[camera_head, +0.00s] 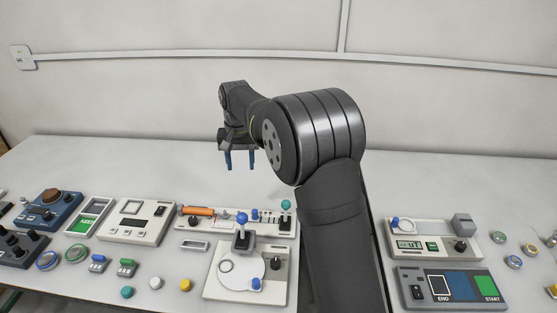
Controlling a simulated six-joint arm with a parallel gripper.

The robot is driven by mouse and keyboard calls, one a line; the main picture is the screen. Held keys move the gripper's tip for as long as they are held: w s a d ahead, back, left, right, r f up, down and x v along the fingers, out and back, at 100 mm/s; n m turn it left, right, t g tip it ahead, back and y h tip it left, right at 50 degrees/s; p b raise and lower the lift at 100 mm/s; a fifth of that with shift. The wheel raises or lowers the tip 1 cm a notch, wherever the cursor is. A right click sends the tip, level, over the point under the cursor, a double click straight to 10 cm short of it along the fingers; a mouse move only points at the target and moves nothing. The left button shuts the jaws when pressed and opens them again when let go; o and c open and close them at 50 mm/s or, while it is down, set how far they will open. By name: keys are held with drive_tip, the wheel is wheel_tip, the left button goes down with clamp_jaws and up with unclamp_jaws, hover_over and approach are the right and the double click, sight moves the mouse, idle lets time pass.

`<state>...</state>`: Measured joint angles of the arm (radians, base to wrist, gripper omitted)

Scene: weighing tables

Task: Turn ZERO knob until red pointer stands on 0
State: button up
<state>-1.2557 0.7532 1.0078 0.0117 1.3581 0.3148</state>
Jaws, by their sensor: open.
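My gripper (239,160) hangs in the air above the back of the table, fingers pointing down, spread apart and empty. No ZERO lettering, red pointer or 0 mark can be made out at this size. I cannot tell which knob is ZERO. My gripper is apart from both, up and behind the pale panel.
A blue-ball lever (242,217) stands upright near the middle panel. An orange-handled item (198,211) lies on the long panel behind. A START/END box (462,299) is at right; several devices and coloured buttons crowd the left. The back strip of table is clear.

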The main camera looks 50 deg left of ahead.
drive_tip(key=w+d+m, duration=0.1)
drive_tip(key=w+d, duration=0.6)
drive_tip(key=w, duration=0.1)
drive_tip(key=shift+w+r+m, duration=0.25)
drive_tip(key=shift+w+m, duration=0.05)
drive_tip(key=shift+m, duration=0.1)
drive_tip(key=s+a+n, duration=0.1)
drive_tip(key=s+a, duration=0.5)
drive_tip(key=s, duration=0.2)
drive_tip(key=s+a+f+n, duration=0.1)
drive_tip(key=s+a+n, duration=0.1)
drive_tip(key=s+a, duration=0.4)
drive_tip(key=s, duration=0.3)
drive_tip(key=shift+s, duration=0.25)
drive_tip(key=shift+w+d, duration=0.1)
